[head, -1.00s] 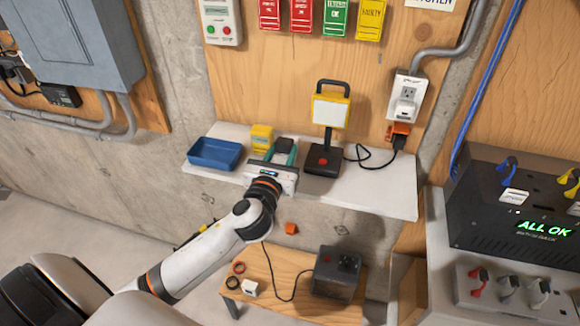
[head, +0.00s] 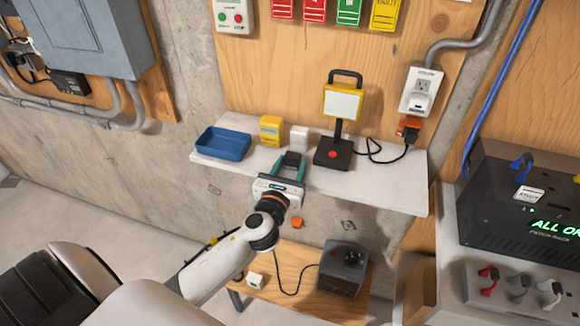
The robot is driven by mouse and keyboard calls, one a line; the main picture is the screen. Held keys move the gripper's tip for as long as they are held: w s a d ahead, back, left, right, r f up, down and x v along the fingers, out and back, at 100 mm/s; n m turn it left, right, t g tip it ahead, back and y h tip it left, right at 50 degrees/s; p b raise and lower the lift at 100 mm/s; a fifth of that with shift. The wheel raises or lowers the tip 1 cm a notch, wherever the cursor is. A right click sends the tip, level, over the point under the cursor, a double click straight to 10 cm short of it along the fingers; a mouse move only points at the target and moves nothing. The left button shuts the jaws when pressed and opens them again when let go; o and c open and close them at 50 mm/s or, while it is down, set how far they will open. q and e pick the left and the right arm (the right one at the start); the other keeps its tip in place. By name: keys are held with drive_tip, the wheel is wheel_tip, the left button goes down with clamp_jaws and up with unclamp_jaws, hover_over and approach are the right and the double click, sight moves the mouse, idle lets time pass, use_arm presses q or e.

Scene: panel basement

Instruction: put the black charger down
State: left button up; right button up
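The black charger (head: 291,159) is a small dark block between the teal fingers of my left gripper (head: 290,165) in the head view. The fingers are closed against its two sides. It is over the front part of the white wall shelf (head: 385,184), in front of a small white block (head: 299,138). I cannot tell whether its underside touches the shelf. My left arm reaches in from the lower left and hides part of the low bench. My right gripper is not in view.
On the shelf, a blue tray (head: 222,144) and yellow box (head: 271,130) stand left, a lamp (head: 333,151) right with its cable. Bare shelf lies at the right. A wooden bench (head: 308,291) holds a dark box (head: 343,269).

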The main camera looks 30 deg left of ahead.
use_arm(q)
drive_tip(key=shift+o, duration=0.8)
